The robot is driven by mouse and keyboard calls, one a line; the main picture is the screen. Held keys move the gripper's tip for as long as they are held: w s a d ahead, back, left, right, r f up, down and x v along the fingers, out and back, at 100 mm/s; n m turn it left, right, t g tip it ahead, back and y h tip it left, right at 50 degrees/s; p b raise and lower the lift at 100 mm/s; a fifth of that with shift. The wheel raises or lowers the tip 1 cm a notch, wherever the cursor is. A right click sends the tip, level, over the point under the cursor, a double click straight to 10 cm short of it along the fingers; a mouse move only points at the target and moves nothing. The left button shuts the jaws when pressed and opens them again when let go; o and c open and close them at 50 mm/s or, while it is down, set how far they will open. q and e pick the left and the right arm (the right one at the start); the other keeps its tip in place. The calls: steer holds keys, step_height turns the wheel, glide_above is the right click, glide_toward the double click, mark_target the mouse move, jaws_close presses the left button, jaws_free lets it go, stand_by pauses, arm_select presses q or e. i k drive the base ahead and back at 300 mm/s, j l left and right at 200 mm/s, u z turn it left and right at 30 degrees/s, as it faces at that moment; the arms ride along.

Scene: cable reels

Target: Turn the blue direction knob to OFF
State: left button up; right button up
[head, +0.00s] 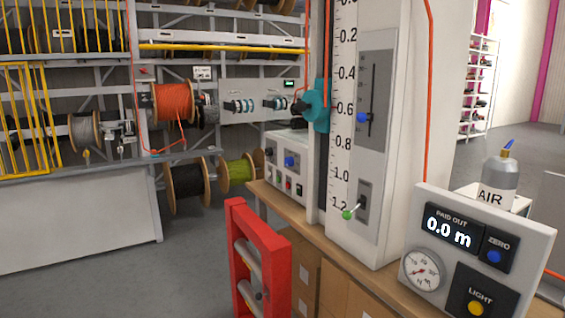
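A small blue knob (291,161) sits on the front of a light grey control box (274,168) on the wooden bench, left of the tall scale column. It looks like the direction knob, but its label and the way it points are too small to read. A black knob (270,153) is to its left, and several small coloured buttons (289,184) are below it. Neither of my grippers is in view, so nothing of mine shows near the knob.
The white scale column (384,205) carries a blue-tipped slider (361,118) and a green-tipped lever (347,215). A panel (406,262) reading 0.0 m stands front right, near an AIR bottle (497,180). A red frame (240,262) stands before the bench. Floor at left is clear.

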mark_target(288, 161)
steer(key=i+j, duration=0.3)
steer(key=i+j+z, duration=0.1)
steer(key=i+j, duration=0.15)
steer(key=j, duration=0.2)
steer(key=i+j, duration=0.3)
steer(key=j, duration=0.15)
steer(key=i+j+z, duration=0.1)
steer(key=i+j, duration=0.15)
steer(key=j, duration=0.15)
steer(key=i+j, duration=0.25)
steer(key=j, duration=0.15)
steer(key=i+j+z, duration=0.1)
steer(key=i+j, duration=0.2)
steer(key=j, duration=0.15)
